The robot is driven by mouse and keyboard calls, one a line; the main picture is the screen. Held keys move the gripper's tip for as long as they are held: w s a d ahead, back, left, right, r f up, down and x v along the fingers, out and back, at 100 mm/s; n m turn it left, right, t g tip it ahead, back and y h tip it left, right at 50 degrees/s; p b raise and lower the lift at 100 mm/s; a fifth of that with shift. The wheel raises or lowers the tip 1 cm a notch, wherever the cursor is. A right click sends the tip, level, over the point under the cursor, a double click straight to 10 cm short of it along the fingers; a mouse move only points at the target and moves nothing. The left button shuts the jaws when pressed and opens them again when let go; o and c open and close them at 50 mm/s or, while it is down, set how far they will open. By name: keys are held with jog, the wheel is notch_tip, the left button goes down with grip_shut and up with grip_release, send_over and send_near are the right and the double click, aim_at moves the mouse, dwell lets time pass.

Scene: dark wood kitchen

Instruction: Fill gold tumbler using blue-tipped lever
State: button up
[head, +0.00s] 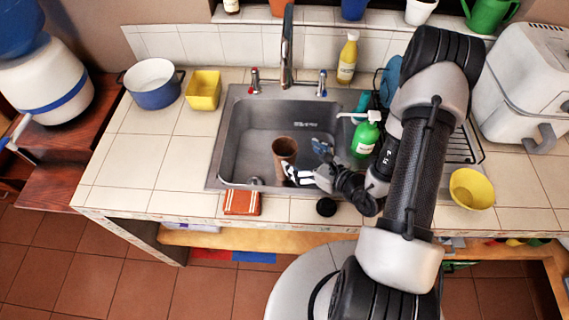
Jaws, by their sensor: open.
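The gold tumbler (285,146) looks brownish and stands upright in the sink, with its open top showing. My gripper (304,162) is open, low over the front of the sink, just to the right of the tumbler. One finger is close to the tumbler's lower part; I cannot tell whether they touch. The blue-tipped lever (322,82) is on the right side behind the sink. A red-tipped lever (254,80) is on the left. The tall faucet (287,45) rises between them.
The sink (245,135) has free room left of the tumbler. A green soap bottle (366,138) stands close right of my gripper. A sponge (241,203) lies at the front edge. A yellow bottle (348,58) stands behind the sink.

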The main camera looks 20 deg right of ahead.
aim_at(278, 144)
jog(key=shift+f+b+x, duration=0.1)
jog(key=shift+b+x, duration=0.4)
jog(key=shift+x, duration=1.7)
jog(key=shift+f+b+x, duration=0.15)
jog(key=shift+b+x, duration=0.35)
jog(key=shift+x, duration=1.7)
jog(key=shift+s, duration=0.15)
jog(key=shift+c, duration=0.3)
jog(key=shift+r, duration=0.1)
grip_shut()
